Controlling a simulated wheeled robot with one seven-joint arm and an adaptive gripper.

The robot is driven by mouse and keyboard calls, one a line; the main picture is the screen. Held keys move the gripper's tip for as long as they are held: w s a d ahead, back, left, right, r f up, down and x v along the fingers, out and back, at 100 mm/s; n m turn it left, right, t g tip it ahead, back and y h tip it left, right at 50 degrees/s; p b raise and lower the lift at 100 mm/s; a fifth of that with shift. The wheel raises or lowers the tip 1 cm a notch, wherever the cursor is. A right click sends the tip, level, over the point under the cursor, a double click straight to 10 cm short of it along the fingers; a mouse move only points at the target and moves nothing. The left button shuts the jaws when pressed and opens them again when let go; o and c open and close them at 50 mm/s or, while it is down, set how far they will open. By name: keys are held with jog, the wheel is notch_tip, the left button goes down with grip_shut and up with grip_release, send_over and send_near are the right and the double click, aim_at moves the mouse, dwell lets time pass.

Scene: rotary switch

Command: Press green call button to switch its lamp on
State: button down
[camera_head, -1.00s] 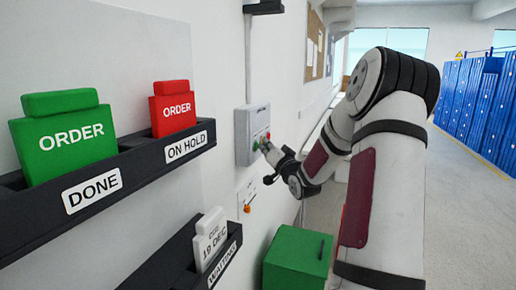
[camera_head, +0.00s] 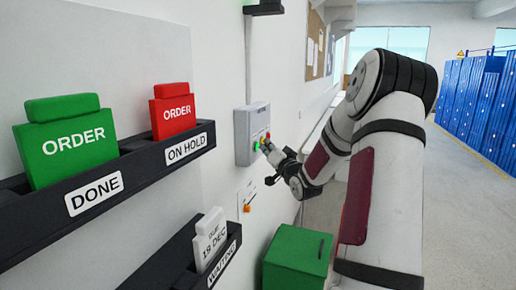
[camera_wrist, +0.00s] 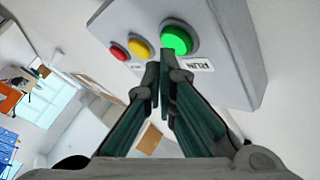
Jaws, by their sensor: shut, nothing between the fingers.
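A grey control box (camera_head: 242,140) is fixed to the white wall. In the wrist view, its face (camera_wrist: 235,45) carries a bright green button (camera_wrist: 177,39) that looks lit, a yellow button (camera_wrist: 140,47) and a red button (camera_wrist: 118,52). A label, partly hidden, sits beside the green button. In the wrist view my gripper (camera_wrist: 160,76) has its fingertips together just below the green button, with a small visible gap from it. In the head view my gripper (camera_head: 268,149) is in front of the box, close to the green button (camera_head: 257,147).
A dark fixture (camera_head: 265,7) with green on it is above the box. An orange-handled rotary switch (camera_head: 247,208) is on the wall below. Dark card racks (camera_head: 190,150) line the wall at left. A green box (camera_head: 297,258) stands below my arm.

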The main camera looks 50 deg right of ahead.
jog(key=s+d+p, duration=0.2)
jog(key=s+p, duration=0.1)
jog(key=s, duration=0.2)
jog(key=shift+s+d, duration=0.15)
jog(key=shift+s, duration=0.15)
dwell(0.5)
